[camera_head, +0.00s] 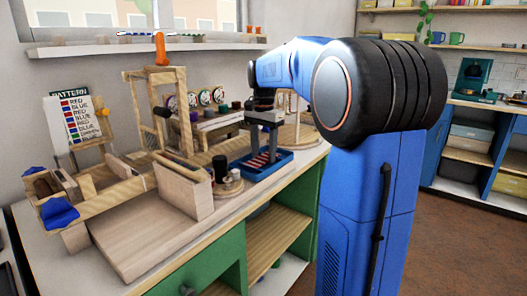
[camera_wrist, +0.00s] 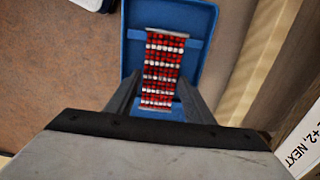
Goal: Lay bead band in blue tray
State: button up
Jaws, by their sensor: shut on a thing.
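The bead band (camera_wrist: 163,65) is a narrow strip of red beads crossed by white rows, with a pale bar at its far end. It lies lengthwise within the outline of the blue tray (camera_wrist: 203,52) in the wrist view. My gripper (camera_wrist: 160,88) is shut on the band, one finger at each side, pointing down. In the head view my gripper (camera_head: 264,140) is low over the blue tray (camera_head: 284,162), and a red and white bit of the band shows there. I cannot tell whether the band touches the tray floor.
A round wooden stand with a black cup (camera_head: 220,168) is left of the tray. A wooden loom-like frame (camera_head: 160,110) and a pattern board (camera_head: 75,120) stand further left. A low bench with spools (camera_head: 205,118) is behind. The counter's front edge is near the tray.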

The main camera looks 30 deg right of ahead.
aim_at(264, 158)
jog(key=o, duration=1)
notch_tip(264, 158, up, 12)
jog(key=shift+r, duration=0.15)
jog(key=s+a+f+n+t, duration=0.1)
jog(key=s+a+f+n, duration=0.35)
jog(key=s, duration=0.35)
jog(key=s+a+f+n+t, duration=0.1)
jog(key=s+a+f+n, duration=0.25)
jog(key=s+a, duration=0.3)
jog(key=s+a+f+n+t, duration=0.1)
jog(key=s+f+n, duration=0.1)
jog(key=s+f, duration=0.3)
jog(key=s+a+f+n+t, duration=0.1)
jog(key=s+a+f+n, duration=0.1)
jog(key=s+f, duration=0.3)
jog(key=s+a+f+n, duration=0.2)
jog(key=s+f, duration=0.4)
jog(key=f, duration=0.1)
jog(key=shift+a+f+t, duration=0.15)
jog(key=shift+f+t, duration=0.1)
jog(key=shift+t, duration=0.15)
